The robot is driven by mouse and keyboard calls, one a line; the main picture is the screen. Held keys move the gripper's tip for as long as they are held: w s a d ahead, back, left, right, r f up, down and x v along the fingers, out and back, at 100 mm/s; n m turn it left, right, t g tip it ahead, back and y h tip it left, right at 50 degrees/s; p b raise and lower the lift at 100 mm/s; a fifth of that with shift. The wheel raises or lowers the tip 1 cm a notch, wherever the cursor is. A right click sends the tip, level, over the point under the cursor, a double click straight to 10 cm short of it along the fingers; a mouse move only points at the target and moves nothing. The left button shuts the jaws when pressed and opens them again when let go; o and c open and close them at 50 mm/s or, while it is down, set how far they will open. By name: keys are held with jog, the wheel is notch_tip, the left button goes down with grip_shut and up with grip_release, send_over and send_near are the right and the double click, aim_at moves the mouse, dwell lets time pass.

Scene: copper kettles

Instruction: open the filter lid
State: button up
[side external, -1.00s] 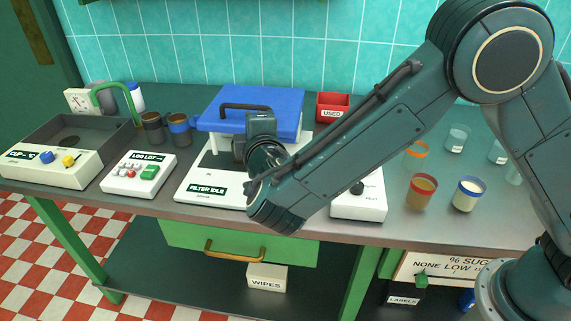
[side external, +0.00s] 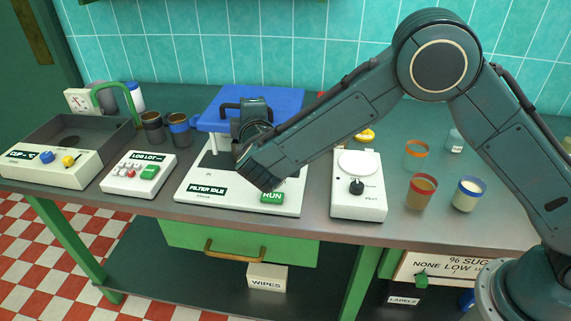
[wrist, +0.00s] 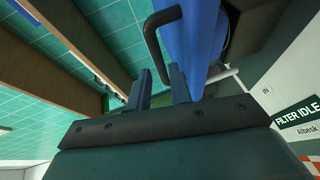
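The filter unit (side external: 215,195) is a white base with a "FILTER IDLE" label and a green RUN button (side external: 272,197). Its blue lid (side external: 285,100) lies closed and flat at the back, with a dark bar handle (side external: 228,105) on top. The lid (wrist: 200,45) and handle (wrist: 151,38) also show in the wrist view. My gripper (side external: 252,108) is at the front of the lid, close to the handle. In the wrist view its two fingers (wrist: 159,74) are apart, with the handle's lower end near the gap. The side view hides the fingertips; contact cannot be told.
A keypad box (side external: 138,175) and two dark mugs (side external: 153,130) stand left of the filter. A white scale (side external: 358,195) stands right, with several cups beyond, including an amber one (side external: 421,192).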

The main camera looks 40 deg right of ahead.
jog(key=shift+x, duration=2.55)
grip_shut()
